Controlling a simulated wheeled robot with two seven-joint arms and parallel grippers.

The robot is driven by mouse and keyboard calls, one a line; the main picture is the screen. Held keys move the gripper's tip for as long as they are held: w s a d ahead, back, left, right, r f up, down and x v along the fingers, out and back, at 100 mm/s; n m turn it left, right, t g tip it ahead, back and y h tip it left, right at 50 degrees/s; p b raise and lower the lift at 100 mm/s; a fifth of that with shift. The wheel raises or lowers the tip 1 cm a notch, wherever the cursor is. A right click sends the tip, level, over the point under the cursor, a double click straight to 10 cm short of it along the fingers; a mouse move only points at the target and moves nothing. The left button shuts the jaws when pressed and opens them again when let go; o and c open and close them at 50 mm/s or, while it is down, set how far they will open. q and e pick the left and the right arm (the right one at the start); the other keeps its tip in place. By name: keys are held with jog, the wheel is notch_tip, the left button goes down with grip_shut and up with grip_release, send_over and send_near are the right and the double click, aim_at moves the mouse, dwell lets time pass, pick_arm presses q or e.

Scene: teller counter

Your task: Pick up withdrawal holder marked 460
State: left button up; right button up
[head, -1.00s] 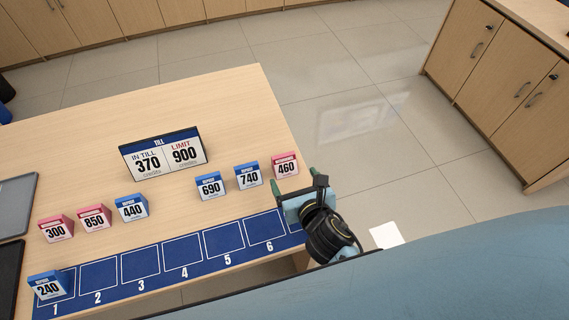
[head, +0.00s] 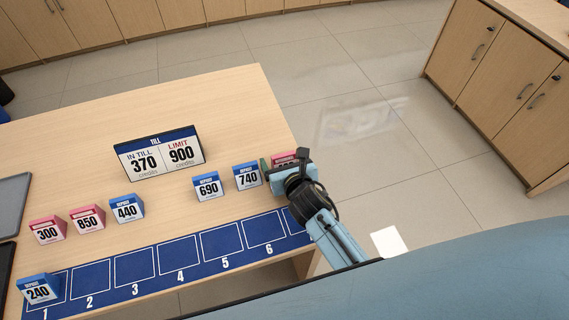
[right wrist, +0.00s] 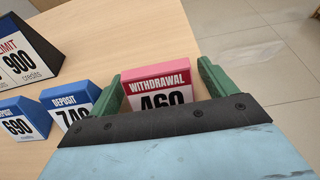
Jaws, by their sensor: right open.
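The pink withdrawal holder marked 460 (right wrist: 158,85) stands on the counter between the two green fingers of my right gripper (right wrist: 160,85) in the right wrist view. The fingers are open, one on each side of it. The lower part of its front is hidden by the gripper body. In the head view my right gripper (head: 284,166) covers most of the holder (head: 283,158), and only its pink top shows. My left gripper is not in view.
The blue deposit holder 740 (head: 247,177) stands close to the left of the gripper, with deposit 690 (head: 208,187) beyond it. The till sign (head: 159,152) is behind. Holders 440 (head: 127,209), 850 (head: 88,219) and 300 (head: 47,230) stand left. Holder 240 (head: 39,289) is on slot 1 of the blue mat (head: 222,242).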

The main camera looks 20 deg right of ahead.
jog(key=c, duration=1.1)
